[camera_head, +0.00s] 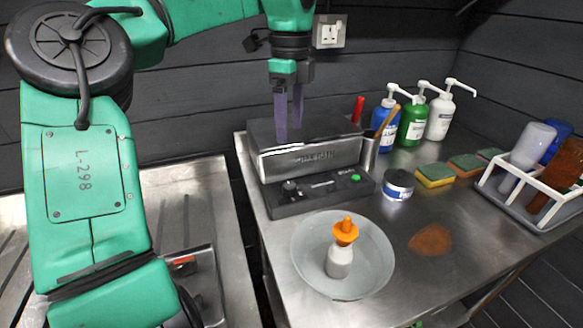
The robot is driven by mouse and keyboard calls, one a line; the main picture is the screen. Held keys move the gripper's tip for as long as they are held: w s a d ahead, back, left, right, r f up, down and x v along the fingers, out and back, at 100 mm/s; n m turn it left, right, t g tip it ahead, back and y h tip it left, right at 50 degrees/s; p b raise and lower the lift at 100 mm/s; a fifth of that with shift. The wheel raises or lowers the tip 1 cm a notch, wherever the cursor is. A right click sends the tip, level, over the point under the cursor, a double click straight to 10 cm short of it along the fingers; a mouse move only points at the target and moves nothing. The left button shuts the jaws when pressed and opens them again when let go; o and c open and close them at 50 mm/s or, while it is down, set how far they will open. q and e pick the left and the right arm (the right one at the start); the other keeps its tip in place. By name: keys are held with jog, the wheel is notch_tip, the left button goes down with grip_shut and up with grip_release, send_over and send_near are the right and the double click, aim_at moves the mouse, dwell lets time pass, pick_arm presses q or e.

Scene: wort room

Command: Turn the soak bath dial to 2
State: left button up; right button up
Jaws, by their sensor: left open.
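The soak bath (312,158) is a steel box on a dark base, standing at the back left of the steel table. On the base's front panel is a small dark dial (291,187) at the left, with a light lever or marking beside it and a green button (355,178) at the right. The dial's setting is too small to read. My left gripper (289,132) points down with its two purple fingers apart and empty. It overlaps the bath's dark top in the picture, up and back from the dial, not touching it. My right gripper is not in view.
A grey dish (312,276) holding a white bottle with an orange top (342,250) stands in front of the bath. A round tin (399,185), sponges (434,176), pump bottles (412,120) and a white rack (525,190) are to the right. A steel sink unit (205,200) is left.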

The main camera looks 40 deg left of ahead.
pick_arm(q)
send_over(290, 185)
notch_tip(290, 185, down, 5)
notch_tip(290, 185, down, 8)
jog(key=shift+a+r, duration=0.1)
jog(key=shift+f, duration=0.55)
grip_shut()
